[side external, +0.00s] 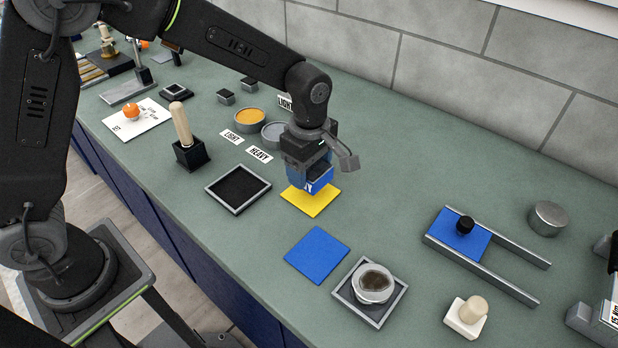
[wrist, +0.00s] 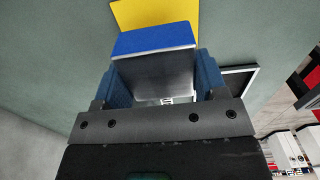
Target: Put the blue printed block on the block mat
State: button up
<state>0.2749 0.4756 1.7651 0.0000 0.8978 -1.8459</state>
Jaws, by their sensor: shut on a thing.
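My gripper (side external: 308,170) points down near the middle of the bench and is shut on the blue printed block (side external: 319,184). Part of a white print shows on the block's side. In the wrist view, the block (wrist: 155,39) sits between both fingers of my gripper (wrist: 163,82), its blue face up front and a dark face towards the camera. A yellow square mat (side external: 311,203) lies under and just in front of the block. A blue square mat (side external: 317,255) lies nearer the front edge. I cannot tell whether the block touches the yellow mat.
A black tray with a grey rim (side external: 238,189) lies left of the yellow mat. A bowl (side external: 373,283) stands in a square tray at the front. A railed slide with a blue plate (side external: 458,241) is at right. The bench behind my gripper's right side is clear.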

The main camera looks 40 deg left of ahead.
aim_at(309, 180)
jog(key=shift+f, duration=1.65)
jog(key=shift+f, duration=0.2)
jog(key=o, duration=1.2)
jog(key=shift+c, duration=0.2)
